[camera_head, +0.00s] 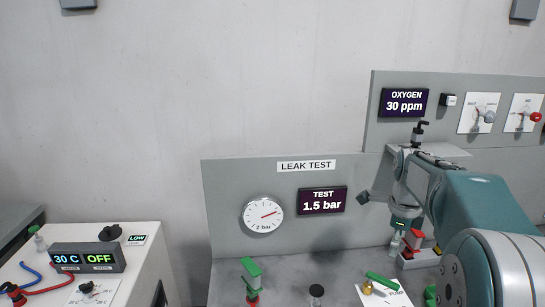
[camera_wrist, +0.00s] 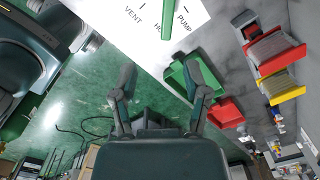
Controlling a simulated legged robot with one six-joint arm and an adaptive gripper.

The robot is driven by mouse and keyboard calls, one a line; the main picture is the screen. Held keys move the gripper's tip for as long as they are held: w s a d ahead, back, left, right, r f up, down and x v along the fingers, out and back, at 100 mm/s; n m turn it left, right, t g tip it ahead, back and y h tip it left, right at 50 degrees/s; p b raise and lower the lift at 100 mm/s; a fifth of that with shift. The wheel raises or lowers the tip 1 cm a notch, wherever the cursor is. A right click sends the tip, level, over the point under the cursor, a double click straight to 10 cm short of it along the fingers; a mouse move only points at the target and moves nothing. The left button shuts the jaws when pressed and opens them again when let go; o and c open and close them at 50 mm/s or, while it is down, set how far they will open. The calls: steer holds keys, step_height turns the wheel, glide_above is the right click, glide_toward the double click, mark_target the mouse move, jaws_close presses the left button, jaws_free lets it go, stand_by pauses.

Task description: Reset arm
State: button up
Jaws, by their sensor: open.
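My arm reaches in from the right of the head view, and my gripper (camera_head: 397,242) hangs from its wrist above the right part of the bench, partly hard to make out. In the wrist view my gripper (camera_wrist: 166,82) shows two dark fingers spread apart with nothing between them. A white plate (camera_wrist: 150,20) marked VENT and PUMP with a green lever (camera_wrist: 168,18) lies beyond the fingertips.
A leak test panel (camera_head: 230,185) with a gauge (camera_head: 263,215) and a 1.5 bar display (camera_head: 322,201) stands behind the bench. A green-topped red valve (camera_head: 251,275) stands on the bench. A white cabinet (camera_head: 140,255) showing 30 C and OFF is at left. Red (camera_wrist: 275,52) and yellow (camera_wrist: 281,86) bins show at right.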

steer(key=s+a+r+n+t, duration=0.3)
steer(key=s+a+r+n, duration=0.1)
steer(key=s+a+n, duration=0.9)
steer(key=s+a+f+n+t, duration=0.2)
steer(key=s+a+f+n, duration=0.2)
steer(key=s+n, duration=0.5)
steer(key=a+n, duration=0.1)
steer(key=n, duration=0.2)
steer(key=shift+n, duration=0.3)
